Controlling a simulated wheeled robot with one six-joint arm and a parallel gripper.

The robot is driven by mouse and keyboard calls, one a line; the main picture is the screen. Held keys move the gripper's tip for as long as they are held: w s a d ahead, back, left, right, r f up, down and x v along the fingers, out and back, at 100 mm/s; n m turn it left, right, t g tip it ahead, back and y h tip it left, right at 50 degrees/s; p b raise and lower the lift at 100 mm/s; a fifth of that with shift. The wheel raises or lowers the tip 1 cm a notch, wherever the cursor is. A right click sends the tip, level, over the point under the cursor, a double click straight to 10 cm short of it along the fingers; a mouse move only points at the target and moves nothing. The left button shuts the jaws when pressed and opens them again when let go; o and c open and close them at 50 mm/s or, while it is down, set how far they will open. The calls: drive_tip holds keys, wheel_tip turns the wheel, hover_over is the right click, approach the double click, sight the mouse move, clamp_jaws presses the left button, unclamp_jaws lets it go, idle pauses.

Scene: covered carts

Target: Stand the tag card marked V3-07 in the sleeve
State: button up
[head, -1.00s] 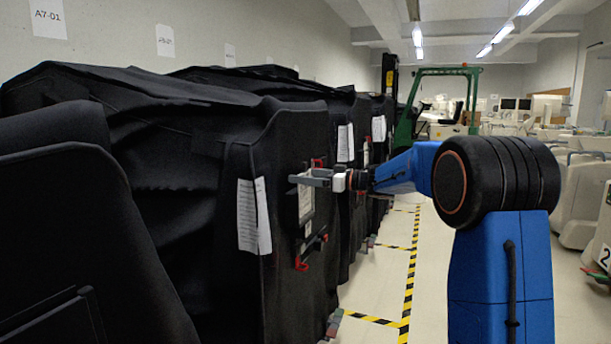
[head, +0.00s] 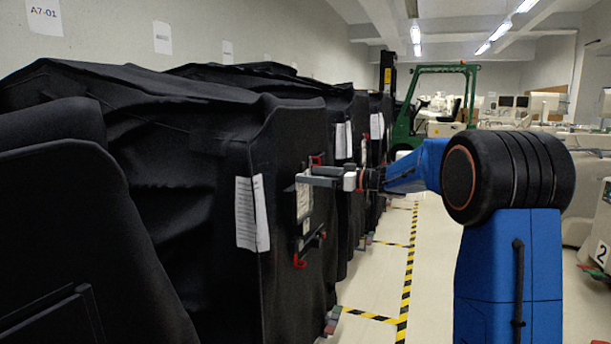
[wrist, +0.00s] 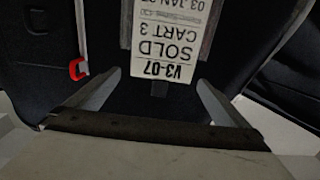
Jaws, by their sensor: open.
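The tag card marked V3-07 (wrist: 168,50) shows upside down in the wrist view, with the words SOLD and CART 3. Grey strips run along its two sides, and its far part is cut off by the picture edge. In the head view it is a small pale patch (head: 304,201) on the end face of a black-covered cart. My gripper (head: 299,179) is in front of that face, near the card's top. In the wrist view my gripper (wrist: 157,88) has its fingers spread, with the card's near edge beyond and between them; nothing is held. I cannot make out which part is the sleeve.
The black-covered cart (head: 200,150) has a paper sheet (head: 252,214) on its corner and red clips (head: 300,262) on its end. More covered carts stand behind. A clear aisle with yellow-black floor tape (head: 408,270) runs to a green forklift (head: 440,100).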

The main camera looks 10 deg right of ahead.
drive_tip(key=v, duration=1.3)
drive_tip(key=shift+s+d, duration=0.2)
drive_tip(key=shift+d, duration=0.05)
wheel_tip(320, 180, up, 6)
drive_tip(key=s+m+t+h, duration=0.1)
drive_tip(key=m+t+h, duration=0.4)
drive_tip(key=t+h, duration=0.25)
drive_tip(key=s+d+f+m+g+h, duration=0.25)
drive_tip(key=s+f+m+h, duration=0.2)
drive_tip(key=s+h, duration=0.5)
drive_tip(key=s+a+f+g, duration=0.3)
drive_tip(key=s+f, duration=0.6)
drive_tip(key=s, duration=0.3)
drive_tip(key=s+a+f+m+g+y, duration=0.1)
drive_tip(key=s+a+f+g, duration=0.2)
drive_tip(key=s+f, duration=0.5)
drive_tip(key=s+a+f+g+y, duration=0.1)
drive_tip(key=s+a+f+g, duration=0.2)
drive_tip(key=s+f, duration=0.6)
drive_tip(key=s+g, duration=0.1)
drive_tip(key=s, duration=0.6)
drive_tip(key=shift+a+f+g, duration=0.3)
drive_tip(key=shift+f+g, duration=0.05)
drive_tip(key=shift+g, duration=0.05)
